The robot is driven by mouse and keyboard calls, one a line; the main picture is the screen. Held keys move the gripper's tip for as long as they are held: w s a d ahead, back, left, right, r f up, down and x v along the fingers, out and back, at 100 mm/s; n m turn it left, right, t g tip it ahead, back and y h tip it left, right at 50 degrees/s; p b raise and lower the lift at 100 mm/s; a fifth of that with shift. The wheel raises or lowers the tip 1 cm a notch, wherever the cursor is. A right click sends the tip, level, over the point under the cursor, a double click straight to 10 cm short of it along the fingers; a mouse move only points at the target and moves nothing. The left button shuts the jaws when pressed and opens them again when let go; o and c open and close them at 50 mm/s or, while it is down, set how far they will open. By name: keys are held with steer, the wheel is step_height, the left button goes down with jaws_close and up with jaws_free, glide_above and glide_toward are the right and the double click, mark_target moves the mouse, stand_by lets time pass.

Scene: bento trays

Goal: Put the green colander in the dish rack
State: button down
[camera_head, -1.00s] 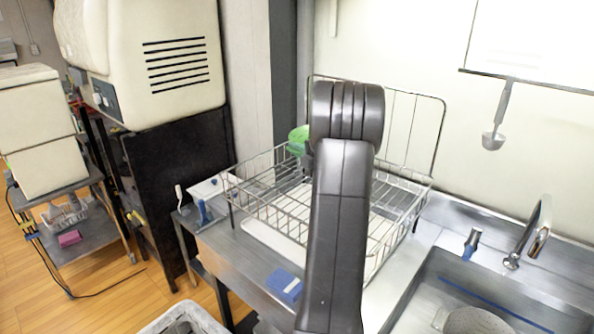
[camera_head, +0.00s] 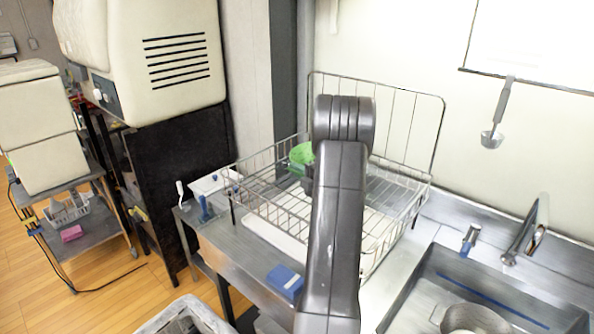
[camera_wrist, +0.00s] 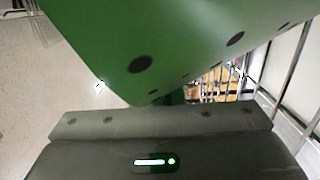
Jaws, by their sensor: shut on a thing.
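The green colander (camera_head: 302,153) shows in the head view above or inside the back left part of the wire dish rack (camera_head: 262,203). My arm hides part of it. In the wrist view the colander (camera_wrist: 165,40) fills the upper middle, a green wall with dark round holes. My gripper (camera_wrist: 165,106) is shut on it at the colander's lower edge. Rack wires (camera_wrist: 292,62) show close at the right of the wrist view. I cannot tell whether the colander touches the rack floor.
The rack's tall wire back (camera_head: 440,130) stands near the wall. A sink (camera_head: 425,290) with a pot (camera_head: 470,318) and a tap (camera_head: 530,232) is at right. A blue block (camera_head: 284,281) lies on the counter in front. The rest of the rack looks empty.

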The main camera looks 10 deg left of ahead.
steer(key=c, duration=1.5)
jaws_free()
steer(key=shift+c, duration=0.2)
steer(key=shift+r, duration=0.1)
steer(key=shift+s+d, duration=0.1)
steer(key=shift+d, duration=0.15)
steer(key=b+v, duration=0.2)
steer(key=v, duration=0.3)
steer(key=shift+s+d, duration=0.25)
steer(key=shift+d, duration=0.05)
steer(key=shift+s+d, duration=0.45)
steer(key=shift+a, duration=0.1)
